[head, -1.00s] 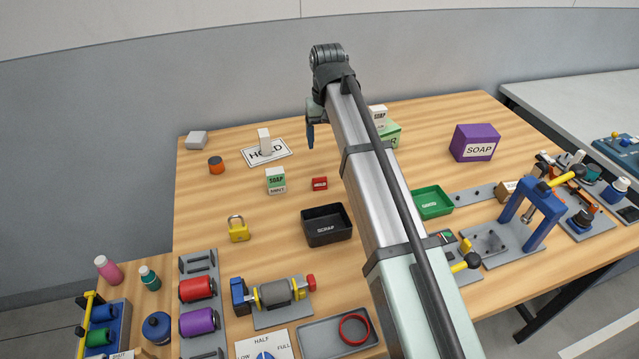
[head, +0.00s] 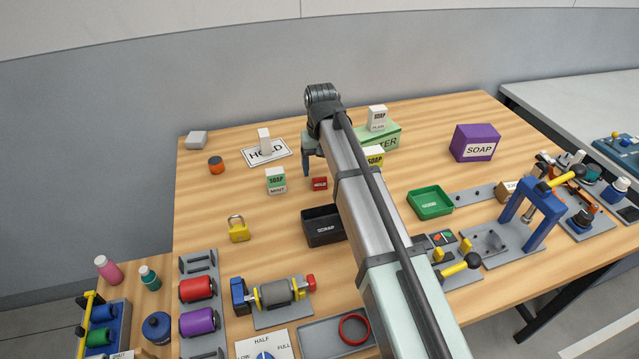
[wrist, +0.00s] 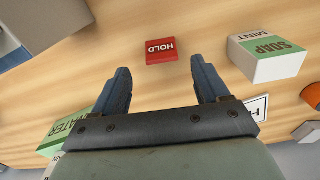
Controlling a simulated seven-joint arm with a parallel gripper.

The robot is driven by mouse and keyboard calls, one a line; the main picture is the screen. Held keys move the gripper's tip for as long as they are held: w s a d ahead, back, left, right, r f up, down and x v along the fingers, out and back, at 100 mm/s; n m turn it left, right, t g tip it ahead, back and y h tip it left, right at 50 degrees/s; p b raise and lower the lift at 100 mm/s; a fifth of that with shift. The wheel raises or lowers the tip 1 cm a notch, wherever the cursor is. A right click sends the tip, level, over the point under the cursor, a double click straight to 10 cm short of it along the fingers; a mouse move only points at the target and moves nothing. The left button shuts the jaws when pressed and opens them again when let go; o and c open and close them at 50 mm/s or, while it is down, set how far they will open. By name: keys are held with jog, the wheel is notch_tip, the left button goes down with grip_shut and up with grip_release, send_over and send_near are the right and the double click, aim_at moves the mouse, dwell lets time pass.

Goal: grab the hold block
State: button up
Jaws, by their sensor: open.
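The hold block is a small red block (head: 320,184) with white HOLD lettering, lying on the wooden table behind the black scrap tray. In the wrist view the red block (wrist: 161,50) lies ahead of the fingers, roughly midway across the gap between them. My gripper (wrist: 165,80) is open and empty, with two blue fingers spread apart. In the head view my gripper (head: 306,172) is just behind and left of the block, partly hidden by my arm. It does not touch the block as far as I can see.
A green-and-white mint soap box (head: 276,181) stands left of the block. The black scrap tray (head: 322,239) is in front. A white HOLD sign (head: 283,158) with a white block (head: 265,142) lies behind left.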

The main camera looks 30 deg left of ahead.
aim_at(320, 178)
notch_tip(320, 178, down, 5)
jog(key=shift+s+a+r, duration=0.1)
dwell(0.3)
jog(key=c, duration=1.1)
